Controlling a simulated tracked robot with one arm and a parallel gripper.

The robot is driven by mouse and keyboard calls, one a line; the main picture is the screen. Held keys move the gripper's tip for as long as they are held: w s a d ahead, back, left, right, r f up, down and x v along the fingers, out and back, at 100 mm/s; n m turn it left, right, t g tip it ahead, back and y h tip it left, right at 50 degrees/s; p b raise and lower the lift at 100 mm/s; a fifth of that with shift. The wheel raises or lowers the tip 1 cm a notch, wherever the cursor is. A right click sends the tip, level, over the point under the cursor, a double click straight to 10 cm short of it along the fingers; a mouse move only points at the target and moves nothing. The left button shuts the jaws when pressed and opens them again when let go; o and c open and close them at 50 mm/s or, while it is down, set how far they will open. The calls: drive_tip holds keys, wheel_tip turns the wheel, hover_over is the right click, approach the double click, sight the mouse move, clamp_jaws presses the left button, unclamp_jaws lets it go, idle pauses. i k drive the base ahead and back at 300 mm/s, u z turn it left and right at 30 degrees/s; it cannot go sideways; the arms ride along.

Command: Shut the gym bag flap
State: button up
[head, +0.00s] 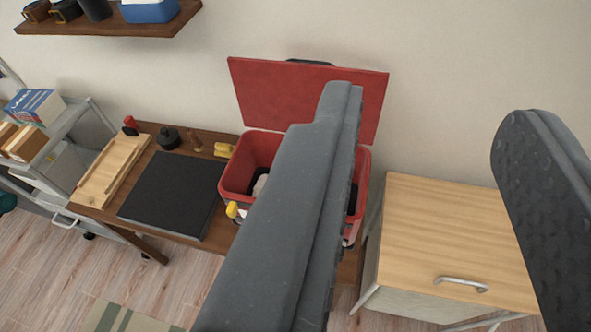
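The gym bag (236,178) is a red, box-shaped bag on the wooden desk against the wall. Its red flap (270,95) stands up, open, at the back of the bag, with a dark handle (310,63) showing at its top edge. A white thing and dark areas show inside the bag. My gripper (432,108) is open, its two grey fingers wide apart with nothing between them. The left finger crosses in front of the bag and flap and hides their middle. The right finger is over the cabinet side. I cannot tell how far the fingers are from the flap.
The desk (183,240) also holds a black mat (170,195), a wooden tray (112,170) and small items. A light wood cabinet (440,225) stands right of the bag. A grey cart (80,150) is at left. A wall shelf (110,25) hangs at upper left.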

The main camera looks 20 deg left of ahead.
sight(273, 95)
drive_tip(key=i, duration=1.1)
